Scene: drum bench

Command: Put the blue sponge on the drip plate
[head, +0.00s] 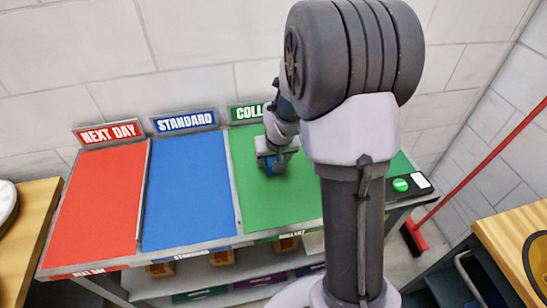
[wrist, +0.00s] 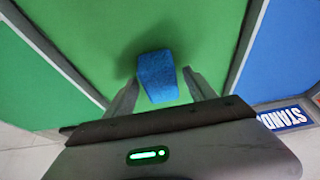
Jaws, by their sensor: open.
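The blue sponge (wrist: 157,76) lies on the green panel of the sorting bench. It also shows as a small blue patch under my gripper in the head view (head: 271,168), mostly hidden there. My gripper (wrist: 161,80) is open, with one finger on each side of the sponge in the wrist view. I cannot make out for sure which thing is the drip plate.
The red panel (head: 95,205) and blue panel (head: 188,190) are bare. A round white object (head: 7,200) sits on a wooden top at the left edge. A yellow and black object (head: 538,265) is at the right edge. A red broom (head: 415,238) leans right of the bench.

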